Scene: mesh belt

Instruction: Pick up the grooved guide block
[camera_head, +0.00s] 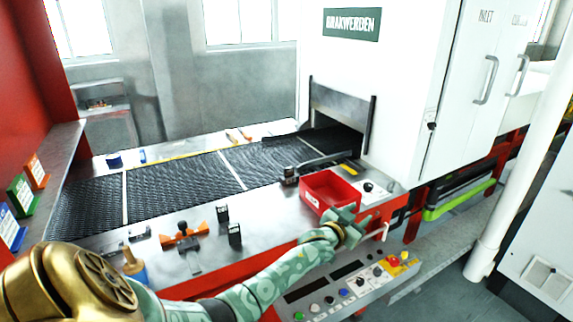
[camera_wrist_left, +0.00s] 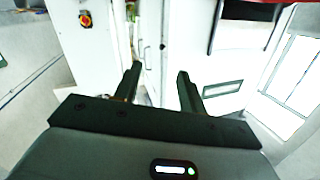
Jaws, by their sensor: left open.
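Small dark blocks stand on the metal ledge in front of the belt in the head view: one (camera_head: 222,213), another (camera_head: 235,234) nearer me, and a third (camera_head: 290,176) beside the red bin. They are too small to tell which is the grooved guide block. My left gripper (camera_head: 366,228) is beyond the ledge's front edge, near the red bin's front corner, apart from these blocks. In the left wrist view its two dark fingers (camera_wrist_left: 158,88) are spread with nothing between them. My right gripper is not in view.
A red bin (camera_head: 330,190) stands on the ledge by the machine opening. An orange clamp-like tool (camera_head: 183,234) lies on the ledge at left. The dark mesh belt (camera_head: 180,188) runs behind. A button panel (camera_head: 350,287) sits below my left arm. A white pole (camera_head: 520,150) rises at right.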

